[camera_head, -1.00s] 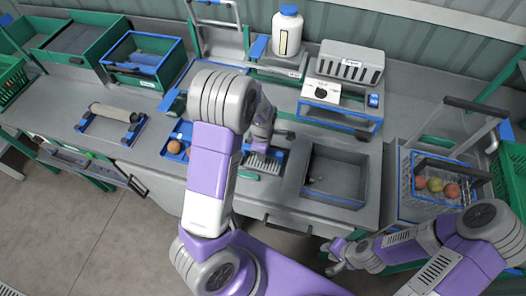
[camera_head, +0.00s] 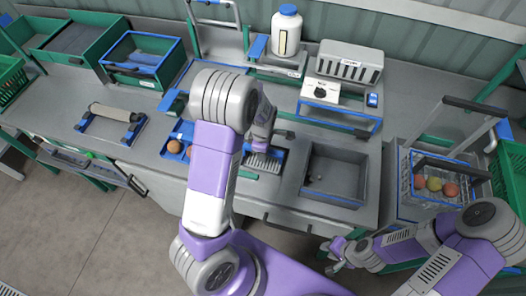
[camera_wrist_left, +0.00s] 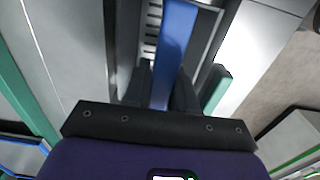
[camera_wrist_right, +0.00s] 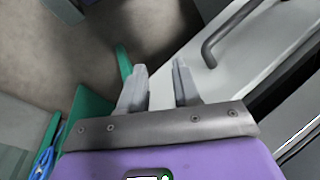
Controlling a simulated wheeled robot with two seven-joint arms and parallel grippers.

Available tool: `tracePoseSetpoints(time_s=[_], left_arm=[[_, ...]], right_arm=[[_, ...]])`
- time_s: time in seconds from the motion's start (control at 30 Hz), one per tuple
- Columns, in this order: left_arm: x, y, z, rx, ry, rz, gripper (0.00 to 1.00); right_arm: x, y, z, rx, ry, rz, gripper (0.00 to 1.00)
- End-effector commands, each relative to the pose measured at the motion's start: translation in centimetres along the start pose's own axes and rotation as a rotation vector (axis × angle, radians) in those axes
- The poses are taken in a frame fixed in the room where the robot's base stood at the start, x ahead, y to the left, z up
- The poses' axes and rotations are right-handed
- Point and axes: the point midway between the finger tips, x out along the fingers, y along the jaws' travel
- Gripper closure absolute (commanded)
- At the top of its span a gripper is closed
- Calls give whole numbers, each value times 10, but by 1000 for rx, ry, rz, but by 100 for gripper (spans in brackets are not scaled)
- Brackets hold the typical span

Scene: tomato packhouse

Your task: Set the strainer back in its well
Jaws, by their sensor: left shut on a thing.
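The strainer (camera_head: 262,162), a dark slotted grate with a blue bar, is at the front edge of the bench, left of the sink. In the left wrist view, my left gripper (camera_wrist_left: 163,92) is shut on the strainer's blue bar (camera_wrist_left: 176,45). Grey slots show beside the bar, inside a dark frame that seems to be the well (camera_wrist_left: 116,40). I cannot tell whether the strainer is fully seated. My left arm hides part of this area in the head view. My right gripper (camera_wrist_right: 158,82) is open and empty, low in front of the bench.
A grey sink (camera_head: 340,172) lies right of the strainer. A blue tray with tomatoes (camera_head: 173,146) is to the left. A wire crate (camera_head: 405,185) with several tomatoes stands at the right. A scale with a white jar (camera_head: 287,32) and a slotted grey box (camera_head: 350,62) stand behind.

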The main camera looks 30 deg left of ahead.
Motion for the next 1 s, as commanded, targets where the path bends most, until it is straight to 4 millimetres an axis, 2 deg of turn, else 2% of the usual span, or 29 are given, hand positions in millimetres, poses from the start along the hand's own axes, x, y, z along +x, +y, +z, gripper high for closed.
tracePoseSetpoints(time_s=[0.8, 0.83, 1.0], left_arm=[[12, 0, 0, 0, 0, 1, 100], [12, 0, 0, -1, 0, 1, 73], [12, 0, 0, 0, 0, 1, 47]], right_arm=[[7, 3, 0, 0, 0, 0, 68], [7, 3, 0, 0, 0, 0, 68], [7, 2, 0, 0, 0, 0, 68]])
